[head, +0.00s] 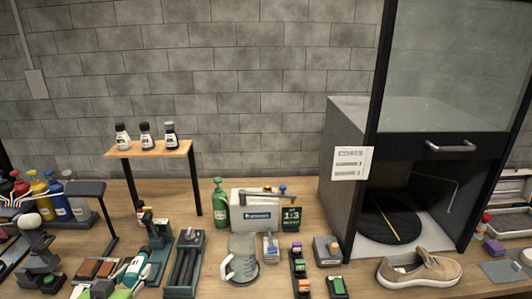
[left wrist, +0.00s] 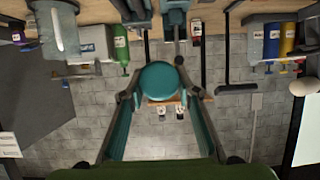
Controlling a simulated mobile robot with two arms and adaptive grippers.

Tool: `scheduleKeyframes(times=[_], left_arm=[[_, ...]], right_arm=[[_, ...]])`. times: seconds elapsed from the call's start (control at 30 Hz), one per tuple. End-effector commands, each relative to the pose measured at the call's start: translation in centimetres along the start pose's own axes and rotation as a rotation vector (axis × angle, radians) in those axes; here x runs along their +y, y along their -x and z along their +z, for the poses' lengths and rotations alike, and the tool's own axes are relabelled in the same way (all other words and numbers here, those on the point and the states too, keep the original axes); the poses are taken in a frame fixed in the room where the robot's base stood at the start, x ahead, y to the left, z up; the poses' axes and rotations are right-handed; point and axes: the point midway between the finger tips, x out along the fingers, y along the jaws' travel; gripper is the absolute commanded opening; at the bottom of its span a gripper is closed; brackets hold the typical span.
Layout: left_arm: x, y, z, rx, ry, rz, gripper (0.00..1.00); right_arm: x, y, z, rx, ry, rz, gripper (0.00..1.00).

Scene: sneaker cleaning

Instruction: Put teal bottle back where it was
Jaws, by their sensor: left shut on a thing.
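The teal bottle (head: 136,268) with a white label lies tilted at the lower left of the head view. My left gripper (head: 128,274) is shut on it, at the bottom edge of that view. In the left wrist view, the bottle's round teal end (left wrist: 160,86) shows between the two fingers of my left gripper (left wrist: 159,95). Whether the bottle touches the table is hard to tell. My right gripper is in neither view.
A wooden shelf (head: 160,149) with three small bottles stands behind. Dark stands (head: 186,262), a green bottle (head: 220,204), a clear pitcher (head: 241,261) and a grey box (head: 262,208) crowd the table. A tan sneaker (head: 419,271) lies before the booth at right.

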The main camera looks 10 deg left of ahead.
Motion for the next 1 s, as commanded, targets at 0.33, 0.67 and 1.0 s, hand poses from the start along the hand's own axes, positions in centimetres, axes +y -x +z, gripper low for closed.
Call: scheduleKeyframes(times=[0.33, 0.67, 1.0], left_arm=[[4.6, -0.2, 2.1, 0.003, -0.080, 0.205, 0.03], [11.6, 2.5, 2.2, 0.011, -0.230, 0.560, 0.03], [18.4, 9.3, 0.2, 0.018, -0.427, 1.014, 0.03]], right_arm=[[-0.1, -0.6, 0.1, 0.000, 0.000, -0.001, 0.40], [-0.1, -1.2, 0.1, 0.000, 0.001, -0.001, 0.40], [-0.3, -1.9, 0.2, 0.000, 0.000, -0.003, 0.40]])
